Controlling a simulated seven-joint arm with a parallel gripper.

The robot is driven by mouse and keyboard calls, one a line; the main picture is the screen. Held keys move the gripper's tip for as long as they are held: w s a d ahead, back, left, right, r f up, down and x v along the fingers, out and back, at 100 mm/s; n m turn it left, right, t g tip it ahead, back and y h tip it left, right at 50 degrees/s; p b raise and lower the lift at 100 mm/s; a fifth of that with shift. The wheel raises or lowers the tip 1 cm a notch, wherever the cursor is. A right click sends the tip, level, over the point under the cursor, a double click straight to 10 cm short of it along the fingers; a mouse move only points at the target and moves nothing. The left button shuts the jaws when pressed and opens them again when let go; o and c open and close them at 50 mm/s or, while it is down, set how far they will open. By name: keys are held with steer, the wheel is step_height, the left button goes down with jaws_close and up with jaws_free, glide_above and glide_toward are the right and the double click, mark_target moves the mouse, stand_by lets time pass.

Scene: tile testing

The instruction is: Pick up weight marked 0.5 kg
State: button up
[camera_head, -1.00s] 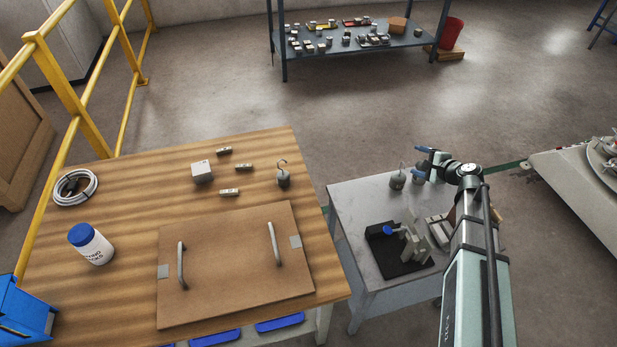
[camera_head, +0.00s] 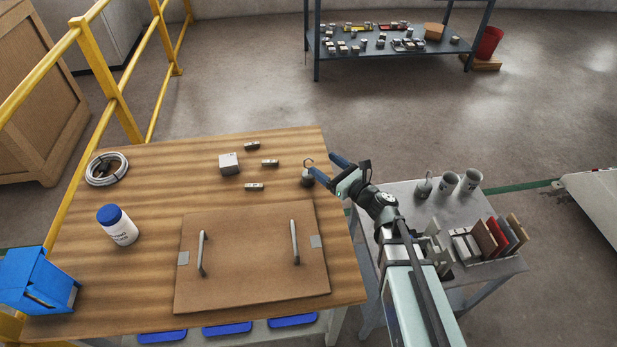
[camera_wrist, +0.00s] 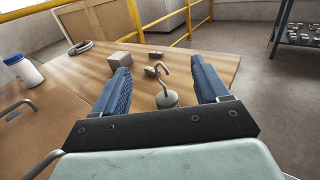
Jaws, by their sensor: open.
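A small grey hooked weight (camera_head: 307,179) stands upright near the right back edge of the wooden table (camera_head: 150,170). It also shows in the wrist view (camera_wrist: 167,99), with its hook pointing up. No marking on it can be read. My gripper (camera_head: 324,166) is open, its blue fingers close to the weight's hook. In the wrist view my gripper (camera_wrist: 159,62) has a finger on each side of the weight, with clear gaps; I cannot tell whether it stands fully between the tips. Another hooked weight (camera_head: 425,188) stands on the grey side table.
A pale box (camera_head: 229,163) and three small metal blocks (camera_head: 270,163) lie left of the weight. A brown board with two handles (camera_head: 250,275) lies in front. The grey table (camera_head: 405,192) holds two cups (camera_head: 448,183) and upright tiles (camera_head: 487,238).

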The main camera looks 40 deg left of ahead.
glide_toward(308, 173)
steer(key=a, duration=0.1)
steer(key=w+a, duration=0.1)
steer(key=shift+a+r, duration=0.25)
steer(key=shift+a, duration=0.55)
steer(key=shift+w+a, duration=0.2)
steer(key=shift+a, duration=0.85)
steer(key=shift+w+a, duration=0.2)
steer(key=shift+a, duration=0.85)
steer(key=shift+w+a, duration=0.2)
steer(key=shift+a, duration=0.85)
jaws_close()
steer(key=shift+r, duration=0.15)
